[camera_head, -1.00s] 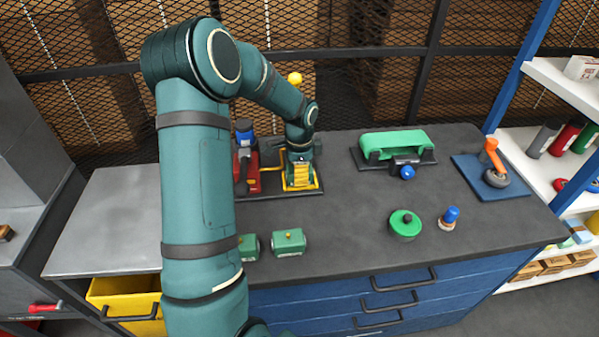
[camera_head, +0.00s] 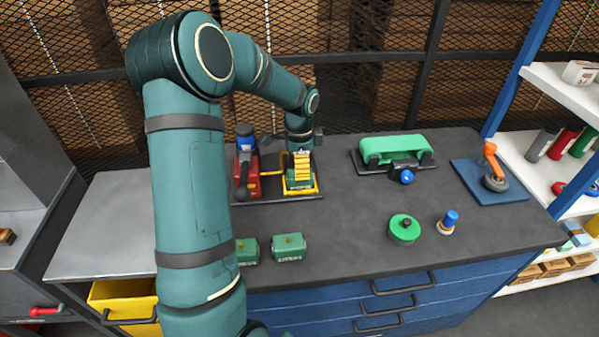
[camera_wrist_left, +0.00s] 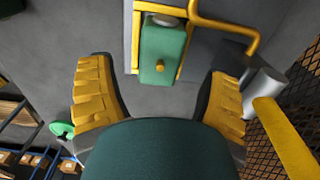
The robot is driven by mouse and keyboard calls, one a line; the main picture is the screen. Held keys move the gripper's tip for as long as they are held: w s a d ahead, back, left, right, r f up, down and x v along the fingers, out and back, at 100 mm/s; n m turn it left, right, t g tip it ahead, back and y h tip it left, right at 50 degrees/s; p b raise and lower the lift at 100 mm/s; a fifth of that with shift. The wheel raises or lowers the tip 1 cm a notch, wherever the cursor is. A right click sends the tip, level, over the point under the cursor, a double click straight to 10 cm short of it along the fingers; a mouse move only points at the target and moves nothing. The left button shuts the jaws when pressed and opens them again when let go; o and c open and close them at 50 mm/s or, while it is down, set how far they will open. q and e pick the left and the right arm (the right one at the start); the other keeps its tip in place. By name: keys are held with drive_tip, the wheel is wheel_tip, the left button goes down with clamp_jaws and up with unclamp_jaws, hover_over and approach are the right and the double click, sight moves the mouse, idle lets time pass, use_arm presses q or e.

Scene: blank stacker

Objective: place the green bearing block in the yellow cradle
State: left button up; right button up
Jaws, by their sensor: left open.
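A green bearing block (camera_wrist_left: 163,55) with a small brass-coloured knob sits between the rails of the yellow cradle (camera_wrist_left: 135,40) in the left wrist view. In the head view the cradle (camera_head: 317,188) stands on a dark base plate, with some green showing inside it. My left gripper (camera_head: 301,165) is over the cradle and hides part of it. In the left wrist view its two yellow-padded fingers are spread wide, one to each side of the block and clear of it, with nothing between them. My right gripper is out of view.
Two more green blocks, (camera_head: 289,246) and (camera_head: 247,251), lie near the bench front. A red tool with a blue top (camera_head: 246,160) stands left of the cradle. A green-topped fixture (camera_head: 394,147), a green round part (camera_head: 404,229) and a blue-topped peg (camera_head: 448,220) are to the right.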

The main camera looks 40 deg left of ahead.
use_arm(q)
wheel_tip(320, 180, up, 8)
drive_tip(key=shift+f+p, duration=0.2)
drive_tip(key=shift+p, duration=0.35)
